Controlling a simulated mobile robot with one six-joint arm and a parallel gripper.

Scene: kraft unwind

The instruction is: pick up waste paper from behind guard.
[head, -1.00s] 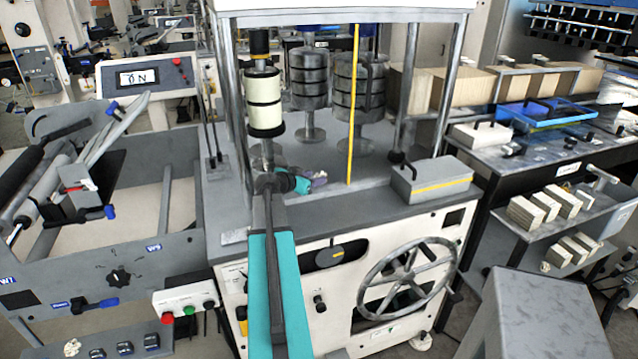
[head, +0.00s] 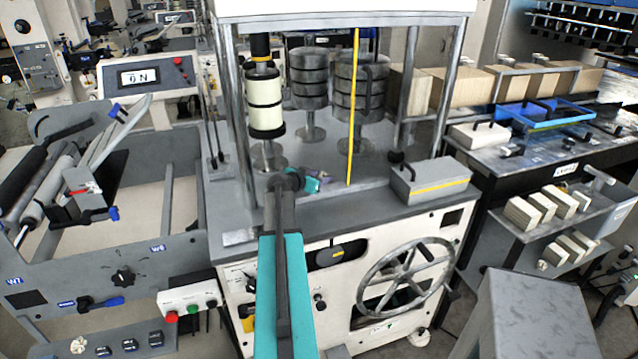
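My teal and dark grey arm reaches up from the bottom centre of the head view onto the grey deck of the press-like machine (head: 225,190). My gripper (head: 322,182) is small and far off, low over the deck and left of the yellow-edged upright (head: 352,110), which may be the guard's edge. A purplish-grey bit shows at its tip; I cannot tell whether that is finger or paper. The finger opening is too small to make out. I cannot identify any waste paper behind the guard; my arm covers part of the deck.
A cream-and-black roll stack (head: 264,100) and dark ringed cylinders (head: 308,80) stand close behind my gripper. A grey box with a yellow stripe (head: 430,180) sits right on the deck. A handwheel (head: 405,280) is on the front.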

